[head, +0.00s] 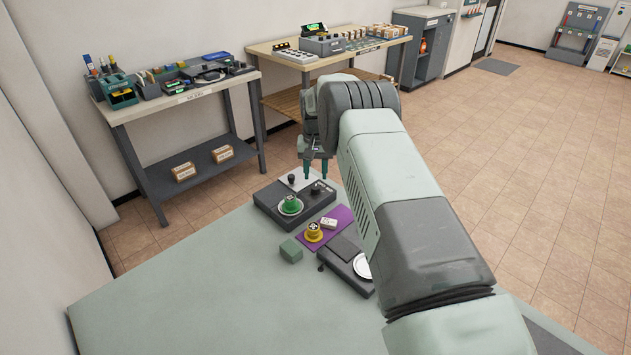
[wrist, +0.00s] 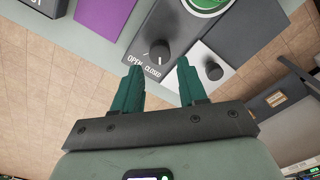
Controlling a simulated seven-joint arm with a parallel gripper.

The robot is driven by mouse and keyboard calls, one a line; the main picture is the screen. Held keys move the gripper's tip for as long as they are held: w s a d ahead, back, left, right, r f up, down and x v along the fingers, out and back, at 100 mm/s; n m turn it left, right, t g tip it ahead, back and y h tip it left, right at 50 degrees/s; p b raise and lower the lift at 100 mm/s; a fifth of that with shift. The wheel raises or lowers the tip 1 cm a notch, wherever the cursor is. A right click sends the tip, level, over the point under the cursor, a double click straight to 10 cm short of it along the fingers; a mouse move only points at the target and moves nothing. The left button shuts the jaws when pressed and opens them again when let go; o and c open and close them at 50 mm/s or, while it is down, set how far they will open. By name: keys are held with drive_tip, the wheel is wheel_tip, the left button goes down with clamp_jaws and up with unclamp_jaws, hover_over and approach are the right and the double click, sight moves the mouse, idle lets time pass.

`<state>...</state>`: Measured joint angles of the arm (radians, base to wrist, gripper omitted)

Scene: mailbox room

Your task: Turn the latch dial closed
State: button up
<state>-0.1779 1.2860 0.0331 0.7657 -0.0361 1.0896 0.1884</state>
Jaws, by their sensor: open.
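The latch dial (wrist: 156,51) is a dark round knob on a dark grey panel, with the words OPEN and CLOSED printed beside it in the wrist view. It also shows in the head view (head: 316,188) on the dark box's right side. I cannot tell clearly which word the dial points to. My gripper (wrist: 159,66) is open, with its two green fingers apart and nothing between them. The dial appears beyond the gap between the fingertips. In the head view my gripper (head: 316,172) points down above the dial, apparently apart from it.
A second dark knob (wrist: 213,69) stands on the white panel beside the dial. The box (head: 268,209) also carries a green part (head: 290,204) on a white disc. A purple mat (head: 337,217) with a yellow piece (head: 314,232) and a green block (head: 291,251) lie nearby. The table's left part is clear.

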wheel_tip(320, 180, up, 6)
drive_tip(key=shift+r, duration=0.1)
idle(0.4)
wheel_tip(320, 180, up, 8)
hover_over(316, 186)
drive_tip(key=s+d, duration=0.1)
drive_tip(key=s, duration=0.1)
drive_tip(key=s+d+r+t, duration=0.2)
drive_tip(key=s+d+r, duration=0.1)
drive_tip(key=s+r, duration=0.65)
drive_tip(key=s+d+r+t, duration=0.1)
drive_tip(key=s+d+r, duration=0.35)
drive_tip(key=r, duration=0.75)
drive_tip(key=s+d+t, duration=0.1)
drive_tip(key=s, duration=1.3)
drive_tip(key=s+d+t, duration=0.1)
drive_tip(key=s+d, duration=0.1)
drive_tip(key=s, duration=1.3)
drive_tip(key=shift+s+d+f+t, duration=0.2)
drive_tip(key=shift+d+f+t, duration=0.1)
drive_tip(key=shift+f, duration=0.15)
